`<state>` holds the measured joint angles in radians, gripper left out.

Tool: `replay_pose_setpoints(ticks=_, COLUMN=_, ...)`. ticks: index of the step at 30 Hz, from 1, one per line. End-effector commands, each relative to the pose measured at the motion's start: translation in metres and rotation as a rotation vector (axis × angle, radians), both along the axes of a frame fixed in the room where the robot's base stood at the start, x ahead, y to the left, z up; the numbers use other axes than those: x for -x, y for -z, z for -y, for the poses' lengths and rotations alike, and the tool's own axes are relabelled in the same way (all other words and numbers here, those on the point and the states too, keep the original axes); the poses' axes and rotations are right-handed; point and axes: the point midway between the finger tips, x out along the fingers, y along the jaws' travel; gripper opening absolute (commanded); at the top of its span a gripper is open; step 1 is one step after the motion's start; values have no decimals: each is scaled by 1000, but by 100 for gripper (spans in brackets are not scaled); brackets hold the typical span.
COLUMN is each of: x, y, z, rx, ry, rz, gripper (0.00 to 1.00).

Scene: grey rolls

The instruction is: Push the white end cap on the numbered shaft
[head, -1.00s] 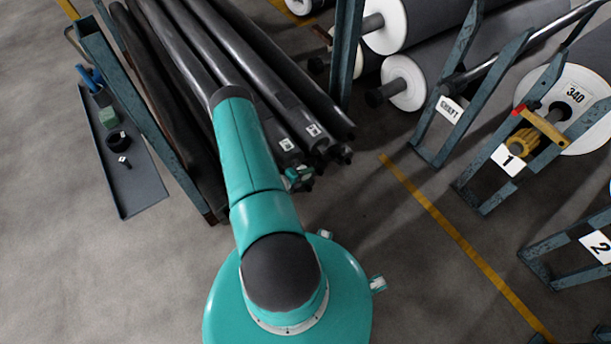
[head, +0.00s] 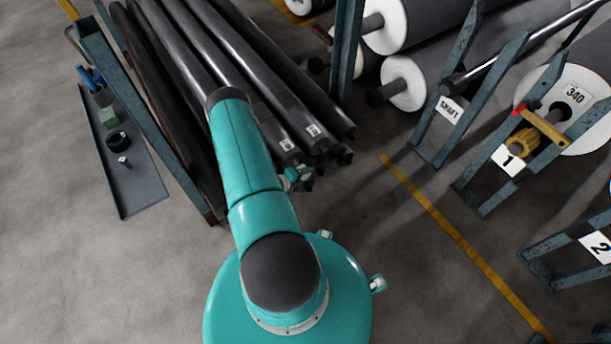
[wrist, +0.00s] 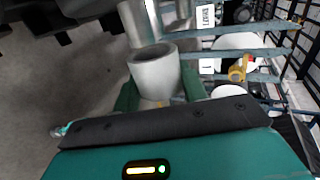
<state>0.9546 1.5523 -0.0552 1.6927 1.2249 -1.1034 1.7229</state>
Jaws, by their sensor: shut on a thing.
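The white end cap (wrist: 156,78), a pale hollow cylinder, stands between the green fingers of my gripper (wrist: 160,92) in the wrist view. The gripper is shut on it, and the cap's round open mouth shows. In the head view my arm hides most of the gripper (head: 295,178), which is close to the near ends of the dark shafts. Shafts with small white labels (head: 300,138) lie side by side in a rack; the label marks are too small to read surely. A pale cylinder (wrist: 137,24) shows beyond the cap; I cannot tell whether it touches it.
A blue steel post (head: 140,110) edges the shaft rack at left. A grey tray (head: 135,187) beside it holds a black ring and small parts. Big rolls (head: 400,82) and blue stands, with signs SHAFT, 1 and 2, fill the right. Floor along the yellow line (head: 450,235) is clear.

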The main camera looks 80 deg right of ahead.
Motion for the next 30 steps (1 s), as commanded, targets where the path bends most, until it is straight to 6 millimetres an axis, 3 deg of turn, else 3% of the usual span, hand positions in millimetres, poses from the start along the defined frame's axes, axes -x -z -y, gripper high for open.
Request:
replay_pose_setpoints(ticks=29, x=-20, y=0, z=18, rx=1, ry=0, rz=1, gripper=21)
replay_pose_setpoints(ticks=30, x=-21, y=0, z=18, rx=1, ry=0, rz=1, gripper=44)
